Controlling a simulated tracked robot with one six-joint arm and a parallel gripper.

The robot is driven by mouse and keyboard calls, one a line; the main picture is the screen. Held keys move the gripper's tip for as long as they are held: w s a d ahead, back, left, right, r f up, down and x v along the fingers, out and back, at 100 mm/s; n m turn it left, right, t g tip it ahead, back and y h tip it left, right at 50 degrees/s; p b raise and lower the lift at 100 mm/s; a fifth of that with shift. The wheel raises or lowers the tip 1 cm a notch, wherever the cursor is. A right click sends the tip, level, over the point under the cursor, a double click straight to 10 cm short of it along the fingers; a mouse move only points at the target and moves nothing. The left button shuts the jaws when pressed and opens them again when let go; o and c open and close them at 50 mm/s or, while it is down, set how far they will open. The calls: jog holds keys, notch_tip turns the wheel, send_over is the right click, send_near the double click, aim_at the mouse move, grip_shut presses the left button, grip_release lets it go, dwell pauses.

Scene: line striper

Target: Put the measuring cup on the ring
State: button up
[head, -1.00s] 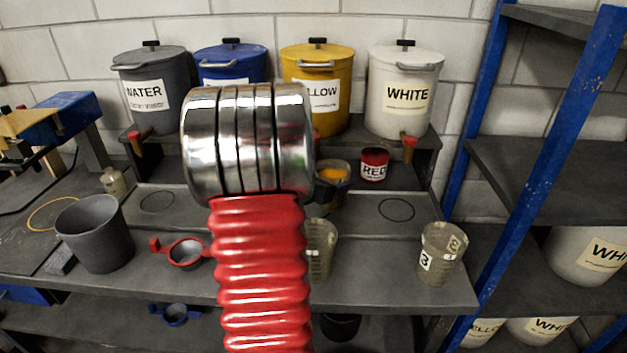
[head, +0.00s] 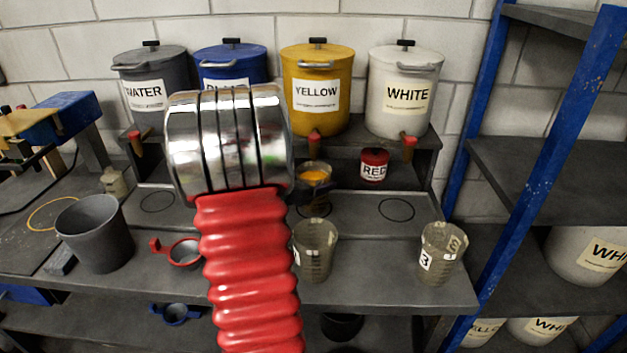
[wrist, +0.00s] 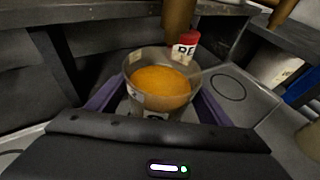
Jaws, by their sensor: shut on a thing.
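The measuring cup (head: 314,166) is clear and holds orange-yellow stuff. It looks upright below the yellow drum. In the wrist view the cup (wrist: 157,101) sits between the purple-edged fingers of my gripper (wrist: 155,108), which is shut on it. In the head view my gripper (head: 316,192) is partly hidden behind my red and silver arm. A thin dark ring (head: 314,211) is marked on the bench just below the cup. Similar rings lie at right (head: 397,209) and left (head: 157,202). A yellow ring (head: 52,214) lies at the far left.
A red can (head: 374,165) stands right of the cup. Two clear beakers (head: 316,250) (head: 441,253) stand near the bench's front edge. A grey bucket (head: 95,233) and a red-handled cup (head: 184,253) are at left. Drums with taps, including the yellow drum (head: 317,91), line the back shelf.

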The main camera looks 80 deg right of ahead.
dwell(0.4)
jog(key=o, duration=2)
jog(key=shift+f, duration=0.2)
jog(key=v, duration=1.4)
jog(key=shift+s+f, duration=0.1)
jog(key=shift+f, duration=0.15)
